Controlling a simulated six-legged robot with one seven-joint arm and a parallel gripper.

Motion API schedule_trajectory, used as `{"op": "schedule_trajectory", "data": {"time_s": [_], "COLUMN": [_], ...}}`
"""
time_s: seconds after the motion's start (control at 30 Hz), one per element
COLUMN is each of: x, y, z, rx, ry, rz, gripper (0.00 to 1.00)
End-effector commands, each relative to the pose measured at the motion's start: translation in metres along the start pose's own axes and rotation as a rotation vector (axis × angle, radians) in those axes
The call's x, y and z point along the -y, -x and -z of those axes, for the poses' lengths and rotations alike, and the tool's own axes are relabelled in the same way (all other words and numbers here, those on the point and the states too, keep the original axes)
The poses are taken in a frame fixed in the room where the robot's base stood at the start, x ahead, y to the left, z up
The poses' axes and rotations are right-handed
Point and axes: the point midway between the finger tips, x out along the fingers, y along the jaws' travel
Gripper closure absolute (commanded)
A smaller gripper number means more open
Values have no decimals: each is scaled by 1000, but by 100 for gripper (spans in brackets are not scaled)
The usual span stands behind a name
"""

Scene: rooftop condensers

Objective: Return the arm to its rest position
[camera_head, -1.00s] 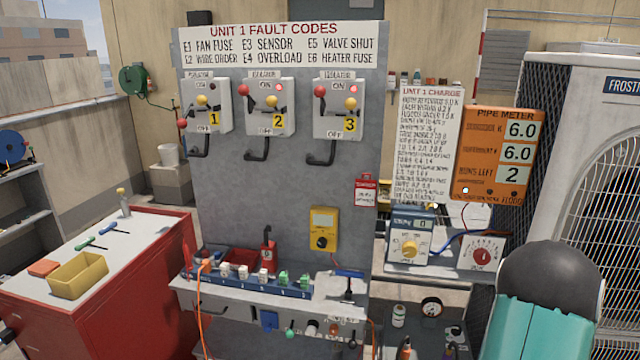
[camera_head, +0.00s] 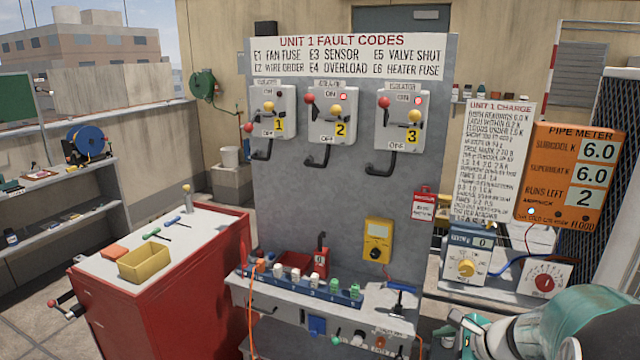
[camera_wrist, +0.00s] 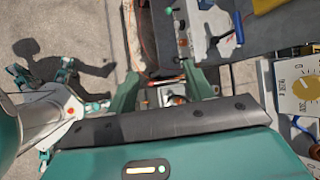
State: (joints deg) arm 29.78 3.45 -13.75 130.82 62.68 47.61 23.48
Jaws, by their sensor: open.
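My gripper (camera_wrist: 160,84) shows in the wrist view with its two green fingers spread apart and nothing between them. Under it are concrete floor and part of the bench with a blue-handled clamp (camera_wrist: 226,38). My arm (camera_head: 560,330) is at the lower right of the head view, in front of the pipe meter bench. The fingers are not visible there.
The grey fault-code panel (camera_head: 330,205) with three isolators stands ahead. A red cabinet (camera_head: 165,300) with a yellow bin (camera_head: 146,264) is at left. The orange pipe meter (camera_head: 572,180) and blue dial unit (camera_head: 470,260) are at right. Open floor lies at far left.

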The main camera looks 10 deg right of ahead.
Motion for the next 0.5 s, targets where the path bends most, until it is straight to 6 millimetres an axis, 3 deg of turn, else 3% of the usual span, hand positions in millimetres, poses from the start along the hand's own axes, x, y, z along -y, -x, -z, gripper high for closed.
{"op": "schedule_trajectory", "data": {"time_s": [0.03, 0.2, 0.3, 0.5], "x": [-7, -45, -68, -110], "y": [4, 21, 34, 66], "z": [-32, -105, -137, -179], "rx": [14, 32, 28, -24], "ry": [142, 608, 885, 1432], "rz": [-37, -163, -226, -323], "gripper": [48, 48, 48, 48]}}
